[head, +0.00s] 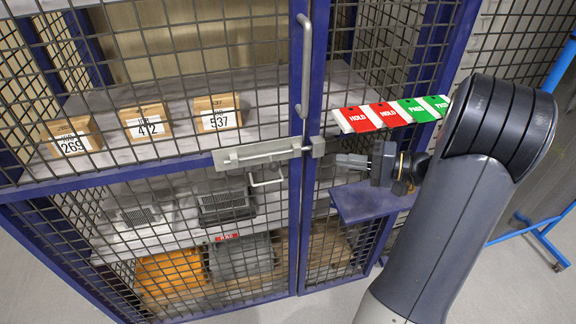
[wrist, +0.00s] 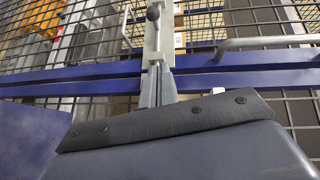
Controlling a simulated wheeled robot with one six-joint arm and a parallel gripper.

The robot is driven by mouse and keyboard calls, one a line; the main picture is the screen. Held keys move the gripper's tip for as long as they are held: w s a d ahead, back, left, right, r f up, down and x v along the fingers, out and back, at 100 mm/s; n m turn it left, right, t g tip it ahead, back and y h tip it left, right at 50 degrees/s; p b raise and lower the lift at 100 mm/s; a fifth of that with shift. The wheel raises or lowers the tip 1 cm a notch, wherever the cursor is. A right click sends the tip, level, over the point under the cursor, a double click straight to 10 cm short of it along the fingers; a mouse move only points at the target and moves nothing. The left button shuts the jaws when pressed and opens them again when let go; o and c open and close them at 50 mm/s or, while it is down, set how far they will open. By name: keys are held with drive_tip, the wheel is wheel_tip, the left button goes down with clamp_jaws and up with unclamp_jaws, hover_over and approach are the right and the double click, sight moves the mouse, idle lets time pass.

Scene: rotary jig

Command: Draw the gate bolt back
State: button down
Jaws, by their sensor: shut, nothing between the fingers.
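The gate bolt (head: 262,152) is a silver bar on a pale plate across the blue-framed mesh gate. Its right end reaches a square metal keeper (head: 318,147) on the blue post, and it appears to run up to or into it. A bent wire handle (head: 268,181) hangs below the bolt. In the wrist view the bolt (wrist: 152,38) runs away from me, with a dark knob (wrist: 153,13) on it. My gripper (head: 337,161) is shut and empty, just right of and below the keeper. Its fingertips (wrist: 157,70) overlap the keeper end in the wrist view; I cannot tell whether they touch.
A long vertical pull handle (head: 305,65) stands on the gate edge above the bolt. Red HOLD and green PASS tags (head: 392,112) lie to the right, above a small blue shelf (head: 370,202). Behind the mesh are numbered boxes (head: 145,120) and an orange bin (head: 170,272).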

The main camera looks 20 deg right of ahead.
drive_tip(key=s+a+p+x, duration=0.1)
drive_tip(key=p+x, duration=0.3)
drive_tip(key=x, duration=0.8)
drive_tip(key=shift+s+a+f+p, duration=0.35)
drive_tip(key=shift+s+a, duration=0.1)
drive_tip(key=shift+a, duration=0.15)
